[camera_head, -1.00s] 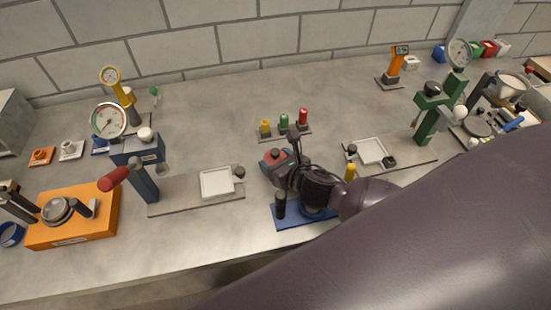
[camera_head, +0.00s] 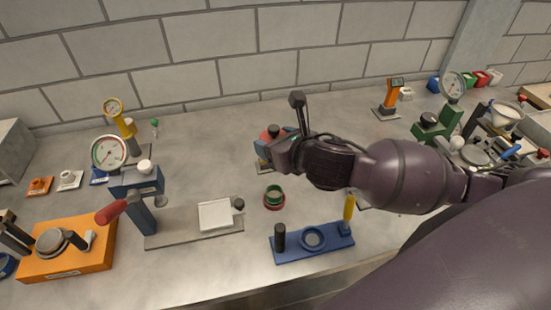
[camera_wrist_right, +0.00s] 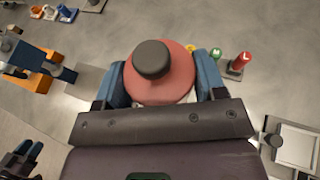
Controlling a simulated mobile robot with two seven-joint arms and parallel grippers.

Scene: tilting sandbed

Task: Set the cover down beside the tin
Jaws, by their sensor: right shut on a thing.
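The cover (camera_wrist_right: 168,88) is a round red lid with a dark knob; in the head view (camera_head: 267,134) it shows partly behind my gripper. My right gripper (camera_head: 272,150) is shut on the cover, with a blue finger on each side in the wrist view. The tin (camera_head: 274,197) stands uncovered on the bench, a small round vessel with a green rim and reddish body. The held cover appears behind the tin and apart from it. Its height above the bench is hard to tell.
A blue fixture (camera_head: 289,250) with a ring and posts stands in front right of the tin. A press with a white tray (camera_head: 215,216) is to the left. Bare bench lies left of the cover.

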